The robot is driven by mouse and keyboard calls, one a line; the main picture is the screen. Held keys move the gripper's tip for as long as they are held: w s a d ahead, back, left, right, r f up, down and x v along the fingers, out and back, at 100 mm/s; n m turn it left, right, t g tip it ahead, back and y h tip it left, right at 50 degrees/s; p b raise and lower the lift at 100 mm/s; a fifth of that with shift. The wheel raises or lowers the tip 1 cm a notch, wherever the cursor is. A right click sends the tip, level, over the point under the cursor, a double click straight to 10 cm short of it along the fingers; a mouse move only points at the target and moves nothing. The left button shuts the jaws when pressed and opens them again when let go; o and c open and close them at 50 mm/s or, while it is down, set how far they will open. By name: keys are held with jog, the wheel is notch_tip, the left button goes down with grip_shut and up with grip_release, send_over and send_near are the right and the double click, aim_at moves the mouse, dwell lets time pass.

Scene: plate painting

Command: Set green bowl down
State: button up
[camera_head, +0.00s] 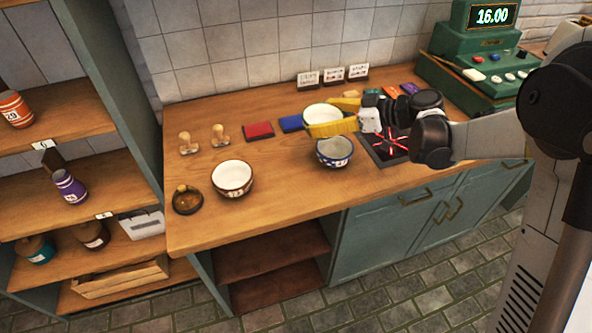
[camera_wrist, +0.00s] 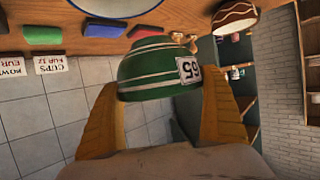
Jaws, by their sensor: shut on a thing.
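The green bowl (camera_wrist: 150,70) has white stripes and a white tag reading 65. In the wrist view it sits between the two yellow fingers of my gripper (camera_wrist: 160,95), which are shut on its sides. In the head view my gripper (camera_head: 322,118) holds the bowl (camera_head: 322,111) over the back middle of the wooden counter, with its pale inside facing up. The yellow fingers hide much of its outside. I cannot tell whether its base touches the counter.
A blue-patterned bowl (camera_head: 335,153) stands close in front of the held bowl. A brown-rimmed bowl (camera_head: 232,178) and a small dark dish (camera_head: 187,200) stand front left. The counter's front middle-left is clear.

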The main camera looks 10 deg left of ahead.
jog(key=s+a+f+b, duration=0.2)
jog(key=s+a+f, duration=0.1)
jog(key=a, duration=0.1)
jog(key=s+a+f+b, duration=0.2)
jog(key=s+a+f, duration=0.1)
jog(key=s, duration=0.1)
jog(key=shift+s+a+f, duration=0.25)
jog(key=shift+a+f, duration=0.1)
jog(key=shift+a, duration=0.05)
jog(key=shift+f+b, duration=0.95)
jog(key=shift+f, duration=1)
jog(key=shift+f, duration=0.2)
jog(key=o, duration=1.1)
jog(key=shift+r, duration=0.15)
